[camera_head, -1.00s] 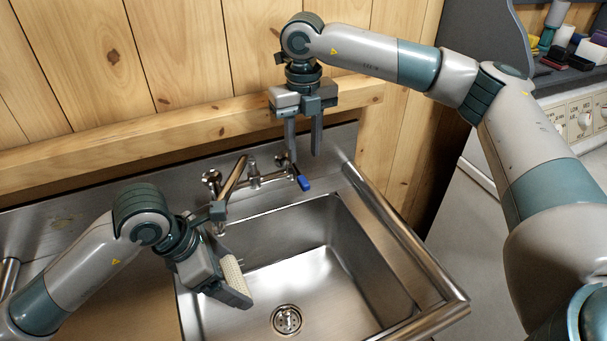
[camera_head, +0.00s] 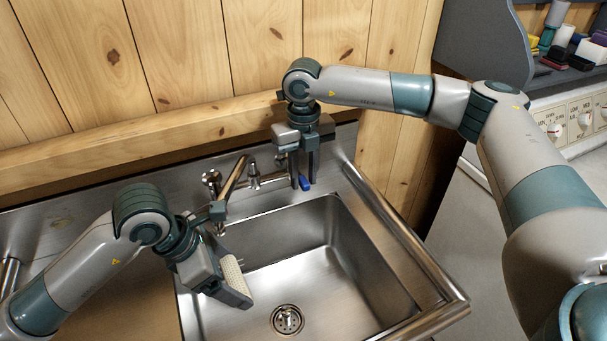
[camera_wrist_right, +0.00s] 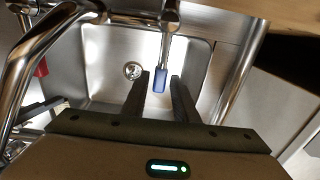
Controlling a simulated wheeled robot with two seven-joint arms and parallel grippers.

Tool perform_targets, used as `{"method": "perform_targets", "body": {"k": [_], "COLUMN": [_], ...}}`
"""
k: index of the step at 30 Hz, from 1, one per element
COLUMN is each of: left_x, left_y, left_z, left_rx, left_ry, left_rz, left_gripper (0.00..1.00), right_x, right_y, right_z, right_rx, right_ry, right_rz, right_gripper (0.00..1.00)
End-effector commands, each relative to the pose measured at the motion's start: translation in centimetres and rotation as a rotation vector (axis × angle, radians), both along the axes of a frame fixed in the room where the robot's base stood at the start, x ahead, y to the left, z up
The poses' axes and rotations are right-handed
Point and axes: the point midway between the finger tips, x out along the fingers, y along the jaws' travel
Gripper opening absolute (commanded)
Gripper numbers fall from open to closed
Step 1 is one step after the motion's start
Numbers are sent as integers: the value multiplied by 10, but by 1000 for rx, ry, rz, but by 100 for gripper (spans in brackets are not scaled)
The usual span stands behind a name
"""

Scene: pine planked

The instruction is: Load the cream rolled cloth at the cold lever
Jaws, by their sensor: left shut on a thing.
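The cream rolled cloth (camera_head: 233,274) is between the fingers of my left gripper (camera_head: 232,262), which is shut on it over the left part of the sink. The cold lever has a blue tip (camera_head: 305,184) at the right of the faucet; the blue tip also shows in the right wrist view (camera_wrist_right: 159,80). My right gripper (camera_head: 303,182) points down at this lever. In the right wrist view my right gripper (camera_wrist_right: 160,78) is open, and the blue tip appears between its fingers with a gap on each side. Touch cannot be told.
The metal sink basin (camera_head: 345,255) is empty, with a drain (camera_head: 287,319) at its bottom. The faucet spout (camera_head: 233,180) stands left of the cold lever. A red-tipped lever (camera_wrist_right: 40,68) shows in the right wrist view. A wooden ledge (camera_head: 150,138) runs behind the sink.

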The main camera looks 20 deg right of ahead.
Motion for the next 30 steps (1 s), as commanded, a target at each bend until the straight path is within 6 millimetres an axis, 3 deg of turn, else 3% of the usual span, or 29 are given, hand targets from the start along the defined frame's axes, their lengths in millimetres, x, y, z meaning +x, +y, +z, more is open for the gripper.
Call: {"method": "perform_targets", "body": {"k": [1, 3, 11, 21, 30], "left_x": [0, 0, 0, 0, 0], "left_y": [0, 0, 0, 0, 0], "left_z": [0, 0, 0, 0, 0], "left_rx": [0, 0, 0, 0, 0], "left_ry": [0, 0, 0, 0, 0], "left_rz": [0, 0, 0, 0, 0], "left_gripper": [67, 67, 67, 67, 67], "right_x": [0, 0, 0, 1, 1], "right_y": [0, 0, -2, -16, -17], "right_z": [0, 0, 0, 1, 1], "right_rx": [0, 0, 0, 1, 0], "right_ry": [0, 0, 0, 0, -1], "right_rz": [0, 0, 20, 189, 199], "right_gripper": [13, 0, 0, 0, 0]}}
